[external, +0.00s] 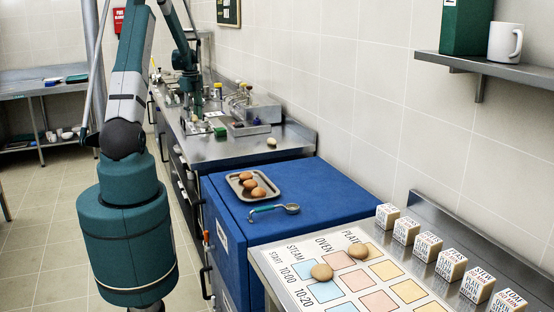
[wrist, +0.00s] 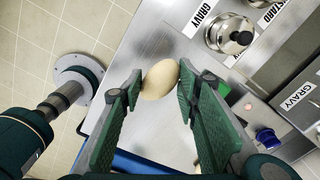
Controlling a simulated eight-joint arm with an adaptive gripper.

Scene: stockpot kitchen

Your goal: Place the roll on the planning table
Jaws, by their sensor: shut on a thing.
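In the wrist view my gripper (wrist: 158,80) has its green fingers on either side of a pale tan, oval roll (wrist: 160,79) and is shut on it. The roll is over the steel counter. In the external view the gripper end is small, over the far counter, and its grip is not clear there. The planning table (external: 284,265) stands at the lower right, with a chart of coloured squares under STEAM, OVEN and a partly readable third heading. Two tan rolls lie on it: one nearer (external: 322,272), one farther (external: 358,251).
A blue cabinet (external: 330,200) stands between the counter and the planning table. On it are a tray (external: 238,188) of brown rolls and a scoop (external: 288,209). Several lettered blocks (external: 451,264) line the table's back. A pale round item (external: 271,142) lies on the counter (external: 225,152). A lidded pot (wrist: 228,35) is near the gripper.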

